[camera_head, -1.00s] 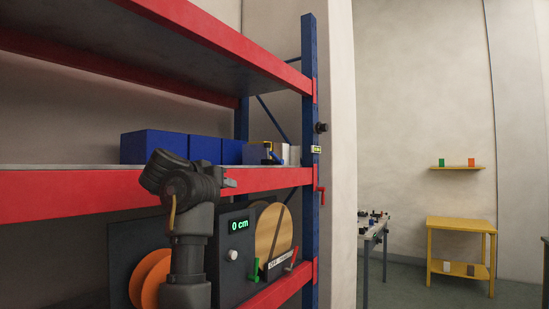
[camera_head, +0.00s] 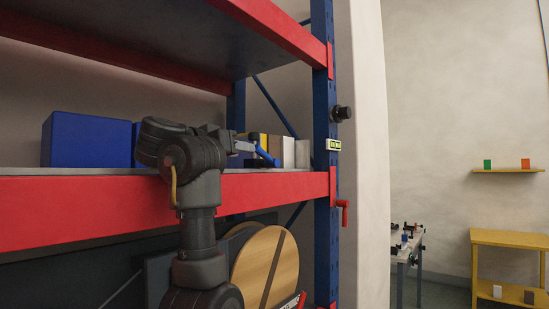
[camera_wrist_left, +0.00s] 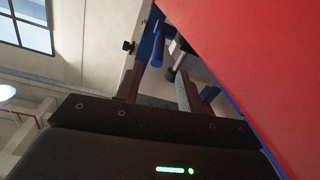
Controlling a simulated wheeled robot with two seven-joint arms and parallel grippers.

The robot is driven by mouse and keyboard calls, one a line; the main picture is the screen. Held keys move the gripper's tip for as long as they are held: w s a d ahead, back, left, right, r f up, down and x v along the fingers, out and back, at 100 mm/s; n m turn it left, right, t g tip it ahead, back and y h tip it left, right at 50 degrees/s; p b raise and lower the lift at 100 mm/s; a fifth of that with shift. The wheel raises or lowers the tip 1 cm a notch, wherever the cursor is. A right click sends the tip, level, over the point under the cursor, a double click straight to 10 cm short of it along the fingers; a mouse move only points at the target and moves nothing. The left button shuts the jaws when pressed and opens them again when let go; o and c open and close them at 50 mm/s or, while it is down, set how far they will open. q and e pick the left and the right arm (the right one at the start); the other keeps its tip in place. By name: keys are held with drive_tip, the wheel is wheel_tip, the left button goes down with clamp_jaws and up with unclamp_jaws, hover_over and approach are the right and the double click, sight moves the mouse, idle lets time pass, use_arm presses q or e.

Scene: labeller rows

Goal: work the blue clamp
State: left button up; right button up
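The blue clamp (camera_head: 265,155) stands on the shelf deck near the blue post, with its blue handle tilted. My left gripper (camera_head: 245,146) is just left of the clamp at about its height, above the red beam. In the left wrist view the two fingers (camera_wrist_left: 162,82) are spread apart. A blue handle (camera_wrist_left: 157,45) shows beyond and between the fingertips there, and I cannot tell whether they touch it. A black part of the clamp sits beside it. My right gripper is in neither view.
Blue boxes (camera_head: 88,140) stand left of my wrist on the shelf, and pale boxes (camera_head: 288,152) stand behind the clamp. The red beam (camera_head: 120,207) runs below. An upper shelf hangs above.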

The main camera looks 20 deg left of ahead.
sight(263, 151)
use_arm(q)
drive_tip(key=shift+s+a+r, duration=0.1)
drive_tip(key=shift+s+r, duration=0.25)
drive_tip(key=shift+s, duration=0.2)
drive_tip(key=shift+s+r, duration=0.15)
drive_tip(key=shift+w+d+p, duration=0.2)
drive_tip(key=shift+w+p, duration=0.15)
drive_tip(key=shift+p, duration=0.1)
drive_tip(key=p+x, duration=0.5)
drive_tip(key=x, duration=0.4)
drive_tip(key=shift+w+d+p, duration=0.1)
drive_tip(key=shift+w+p, duration=0.25)
drive_tip(key=shift+p, duration=0.05)
drive_tip(key=shift+w+d+f, duration=0.1)
drive_tip(key=shift+w+f, duration=0.1)
drive_tip(key=shift+w, duration=0.3)
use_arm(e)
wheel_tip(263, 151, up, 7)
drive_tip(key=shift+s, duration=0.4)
use_arm(q)
clamp_jaws()
